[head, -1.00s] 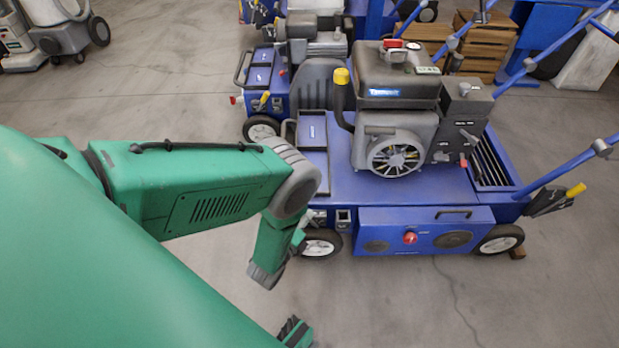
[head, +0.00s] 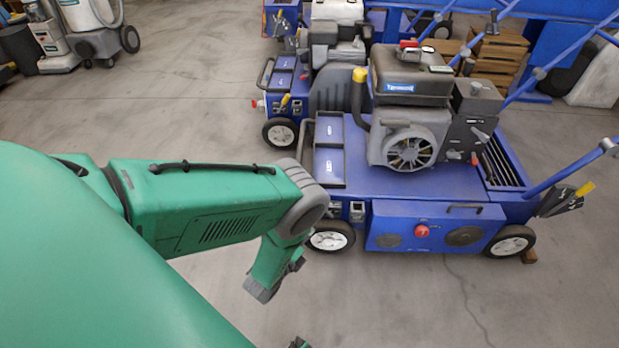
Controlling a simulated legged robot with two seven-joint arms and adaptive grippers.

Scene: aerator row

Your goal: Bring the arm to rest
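My green arm (head: 215,205) comes in from the left in the head view. It bends at a grey elbow joint (head: 303,208), and a short green link (head: 272,262) hangs down to a grey end above the floor. I see no gripper fingers on that link. A small dark piece shows at the bottom edge, too cut off to identify. No right arm or right gripper shows. The nearest blue aerator (head: 435,225) stands just right of the elbow, its front left wheel close to the elbow in the picture. I cannot tell whether the arm touches it.
A second blue aerator (head: 284,100) stands behind the nearest one. Wooden crates (head: 500,58) stand at the back right and a grey-white machine (head: 90,28) at the back left. Bare concrete floor (head: 180,105) lies on the left and along the front.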

